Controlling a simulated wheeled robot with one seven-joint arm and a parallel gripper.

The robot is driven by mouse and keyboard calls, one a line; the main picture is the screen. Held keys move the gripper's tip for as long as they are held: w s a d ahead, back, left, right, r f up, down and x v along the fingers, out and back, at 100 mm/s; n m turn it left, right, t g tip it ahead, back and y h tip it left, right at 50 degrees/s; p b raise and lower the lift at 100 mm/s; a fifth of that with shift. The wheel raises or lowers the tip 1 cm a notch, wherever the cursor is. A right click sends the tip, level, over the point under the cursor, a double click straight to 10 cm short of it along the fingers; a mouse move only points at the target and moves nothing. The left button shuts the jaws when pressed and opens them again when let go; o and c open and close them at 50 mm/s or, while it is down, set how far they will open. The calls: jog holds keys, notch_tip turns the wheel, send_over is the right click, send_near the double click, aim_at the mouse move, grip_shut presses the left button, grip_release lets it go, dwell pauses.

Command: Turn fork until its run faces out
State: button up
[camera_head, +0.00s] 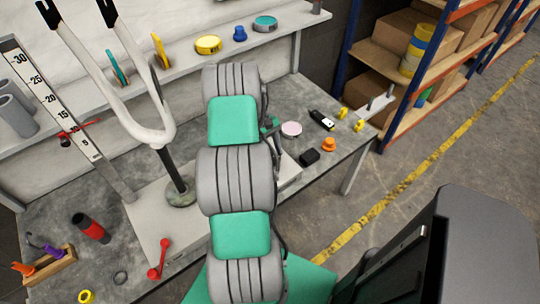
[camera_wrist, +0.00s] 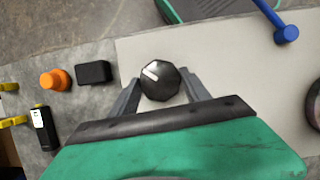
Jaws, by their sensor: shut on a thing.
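The fork (camera_head: 150,125) is white with two long legs. It stands on a black post with a round dark base (camera_head: 180,192) at the left of the head view, its legs pointing up and left. My gripper (camera_wrist: 160,76) shows in the wrist view, its two grey fingers shut on a dark faceted round knob (camera_wrist: 158,86) with a white mark. The knob is over the pale board (camera_wrist: 225,70). In the head view my arm hides the gripper and the knob. The fork itself is not clearly seen in the wrist view.
An orange knob (camera_wrist: 55,80), a black block (camera_wrist: 94,72) and a black labelled device (camera_wrist: 44,128) lie beside my gripper. A blue-ended handle (camera_wrist: 285,34) is at upper right. A red handle (camera_head: 160,258) lies left of my arm. Shelving (camera_head: 400,70) stands at the right.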

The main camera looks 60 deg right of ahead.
jog(key=m+b, duration=0.1)
jog(key=m+y+b, duration=0.1)
jog(key=m, duration=0.1)
jog(key=m+t+b, duration=0.1)
jog(key=m+b, duration=0.1)
jog(key=shift+s+d+f+y, duration=0.15)
jog(key=shift+f+y, duration=0.1)
jog(key=shift+y, duration=0.05)
jog(key=shift+r+m+t+y+b, duration=0.1)
jog(key=shift+m+t+y+b, duration=0.25)
jog(key=shift+m+b, duration=0.55)
jog(key=shift+r+m+t+y+b, duration=0.15)
jog(key=shift+m+t+b, duration=0.4)
jog(key=shift+m, duration=0.65)
jog(key=o, duration=1.4)
jog(key=v, duration=0.7)
jog(key=shift+d+r+p, duration=0.1)
jog(key=shift+r+p, duration=0.2)
jog(key=shift+r, duration=0.05)
